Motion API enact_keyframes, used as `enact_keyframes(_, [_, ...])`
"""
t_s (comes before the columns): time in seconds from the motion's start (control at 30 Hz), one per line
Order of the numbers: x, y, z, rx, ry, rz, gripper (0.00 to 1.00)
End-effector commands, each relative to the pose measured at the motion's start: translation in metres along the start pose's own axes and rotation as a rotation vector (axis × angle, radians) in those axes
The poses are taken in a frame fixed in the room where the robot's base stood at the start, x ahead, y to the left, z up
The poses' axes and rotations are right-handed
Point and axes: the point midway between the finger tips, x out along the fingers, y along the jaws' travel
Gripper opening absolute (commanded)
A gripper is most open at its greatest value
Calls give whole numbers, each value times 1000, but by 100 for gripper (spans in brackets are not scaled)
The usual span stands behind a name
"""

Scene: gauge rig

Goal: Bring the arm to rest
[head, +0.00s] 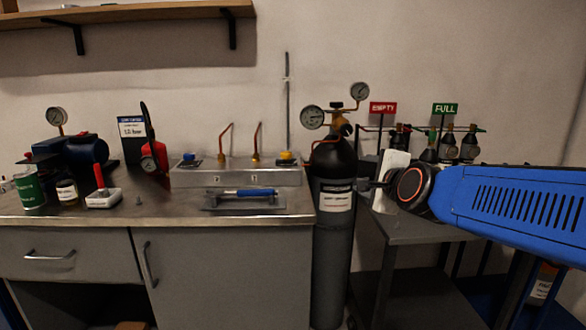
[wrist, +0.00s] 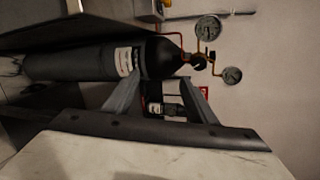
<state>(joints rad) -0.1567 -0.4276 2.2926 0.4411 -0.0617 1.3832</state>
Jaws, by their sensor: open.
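My arm (head: 515,198), a blue link with a dark round joint, reaches in from the right in the head view. Its pale wrist part (head: 392,178) is beside the black gas cylinder (head: 333,235), to its right. In the wrist view my gripper (wrist: 163,80) shows two grey fingers spread apart with nothing held between them. The gas cylinder also shows in the wrist view (wrist: 85,62), lying sideways in the picture beyond the fingers.
Small bottles stand behind the wrist near the EMPTY sign (head: 383,108) and FULL sign (head: 445,109). A grey cart (head: 410,230) is below the arm.

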Motion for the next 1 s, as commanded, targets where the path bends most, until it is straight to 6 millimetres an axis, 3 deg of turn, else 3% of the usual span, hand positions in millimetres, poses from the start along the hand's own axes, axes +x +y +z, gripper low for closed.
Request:
enact_keyframes(0.27, [-78,106,-27,-663,-90,329,52])
enact_keyframes(0.6, [-195,227,-81,-1357,-364,728,52])
enact_keyframes(0.8, [-239,263,-101,-1552,-511,859,52])
enact_keyframes(1.0, [-249,270,-105,-1594,-548,888,52])
